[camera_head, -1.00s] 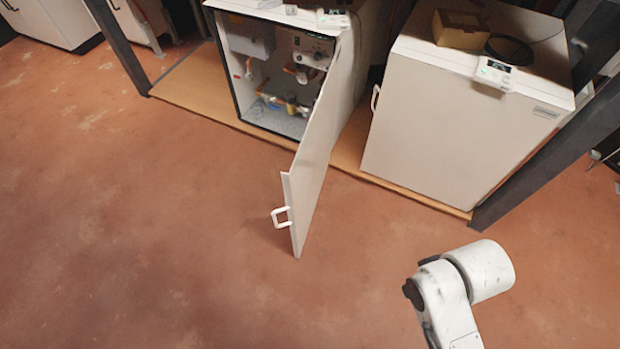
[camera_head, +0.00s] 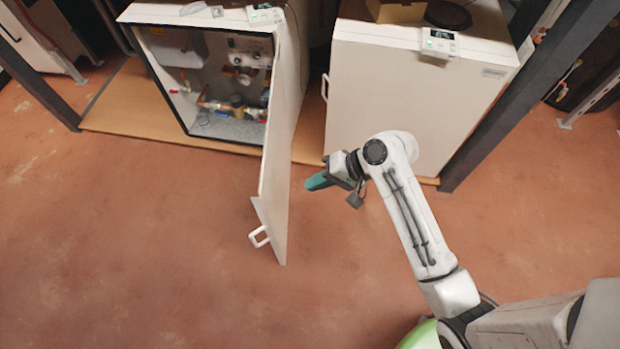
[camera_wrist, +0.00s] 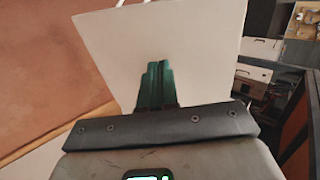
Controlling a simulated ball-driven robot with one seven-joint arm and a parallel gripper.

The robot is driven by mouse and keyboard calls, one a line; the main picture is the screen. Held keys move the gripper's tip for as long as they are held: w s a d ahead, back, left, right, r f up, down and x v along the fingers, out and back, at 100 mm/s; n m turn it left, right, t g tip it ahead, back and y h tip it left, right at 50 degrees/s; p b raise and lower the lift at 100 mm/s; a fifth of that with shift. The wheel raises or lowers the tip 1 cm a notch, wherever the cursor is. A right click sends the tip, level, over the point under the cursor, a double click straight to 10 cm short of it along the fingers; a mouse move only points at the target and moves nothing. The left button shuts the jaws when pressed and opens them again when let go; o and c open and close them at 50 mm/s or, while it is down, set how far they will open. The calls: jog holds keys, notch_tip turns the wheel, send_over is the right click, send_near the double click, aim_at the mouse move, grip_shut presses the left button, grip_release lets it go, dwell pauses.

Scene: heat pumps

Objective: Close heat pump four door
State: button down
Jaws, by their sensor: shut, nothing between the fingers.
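A white heat pump cabinet (camera_head: 140,75) stands open, with pipes and valves visible inside. Its white door (camera_head: 276,150) is swung wide out toward me, with a white handle (camera_head: 259,237) near its free lower end. My gripper (camera_head: 314,183) has green fingers and is just right of the door, on its outer side, with a small apparent gap. In the wrist view the shut green fingers (camera_wrist: 157,80) point at the door's white face (camera_wrist: 205,50). Whether they touch it cannot be told. A bit of the handle shows at the top edge of the wrist view.
A second, closed white heat pump (camera_head: 410,95) stands to the right, behind my arm, with a small display on top. Dark metal posts (camera_head: 520,90) flank the wooden platform (camera_head: 120,100). The red floor (camera_head: 130,250) in front is clear.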

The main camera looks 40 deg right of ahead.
aim_at(269, 196)
jog(key=shift+w+a+f, duration=0.85)
jog(key=shift+w+a, duration=0.25)
jog(key=shift+w+a+f, duration=0.8)
jog(key=shift+w+a, duration=0.25)
jog(key=shift+a, duration=0.1)
jog(key=shift+w+a+f, duration=0.85)
jog(key=shift+w+a, duration=0.25)
